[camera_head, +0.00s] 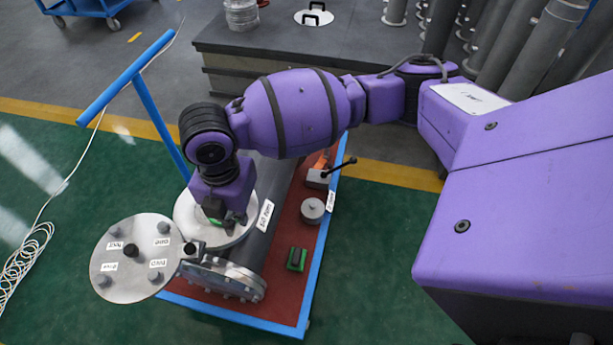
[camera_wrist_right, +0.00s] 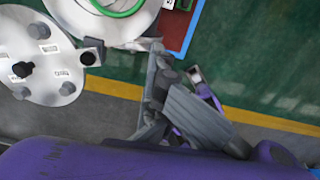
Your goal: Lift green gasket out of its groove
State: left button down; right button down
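The green gasket (camera_wrist_right: 118,7) lies as a ring inside the pale round flange (camera_wrist_right: 62,8), cut off by the top edge of the right wrist view. In the head view, only a small green patch shows on the round flange (camera_head: 186,222), beneath my right gripper (camera_head: 224,220). This gripper points down over the flange, close to the green patch. Its fingers are too hidden to show whether they grip the gasket. A grey jointed mechanism (camera_wrist_right: 175,95) with purple parts, perhaps my left gripper, shows in the right wrist view; its finger state is unclear.
The labelled round lid (camera_head: 125,275) is swung open left of the flange. A bolted pipe-end flange (camera_head: 225,280) sits in front. A green block (camera_head: 297,259) and a grey cylinder (camera_head: 312,210) stand on the red mat (camera_head: 278,290). A blue T-shaped bar (camera_head: 128,77) rises behind the lid.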

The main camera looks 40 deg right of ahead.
jog(key=shift+s+a+r, duration=0.25)
jog(key=shift+s+r, duration=0.05)
jog(key=shift+s, duration=0.2)
jog(key=shift+s+a+r, duration=0.25)
jog(key=shift+s, duration=0.25)
jog(key=c, duration=0.5)
grip_release()
